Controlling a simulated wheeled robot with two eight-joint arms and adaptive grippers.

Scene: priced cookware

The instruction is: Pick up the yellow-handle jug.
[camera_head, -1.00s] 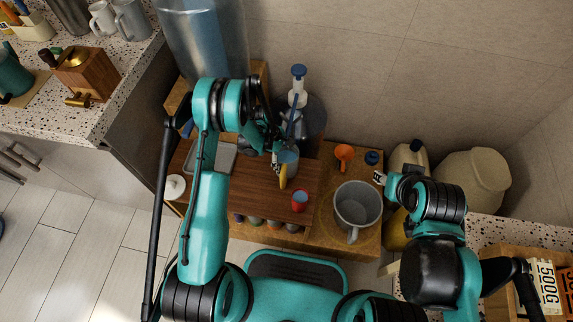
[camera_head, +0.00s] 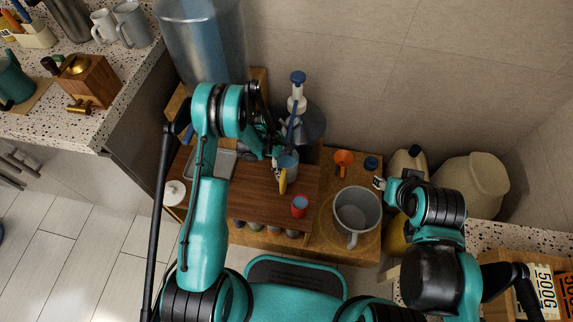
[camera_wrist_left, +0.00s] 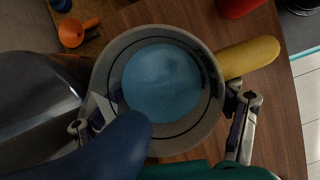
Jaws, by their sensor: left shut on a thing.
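The yellow-handle jug is a grey cup-like vessel (camera_head: 289,163) with a yellow handle (camera_head: 283,181), over the dark wooden top. In the left wrist view the jug (camera_wrist_left: 110,72) shows its round rim and blue inside from above, with the yellow handle (camera_wrist_left: 248,57) pointing right. My left gripper (camera_head: 277,166) is shut on the jug, with its fingers on opposite sides of the body. Whether the jug's base touches the wood is hidden. My right gripper (camera_head: 380,183) is small in view at the right, away from the jug, and its jaws are unclear.
A red cup (camera_head: 299,207) stands close by on the wooden top (camera_head: 255,205). A big grey jug (camera_head: 357,212), an orange funnel (camera_head: 343,158) and a blue-topped item (camera_head: 371,164) stand to the right. A blue-capped pump bottle (camera_head: 298,90) rises behind. Several jars sit below the wooden top's front edge.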

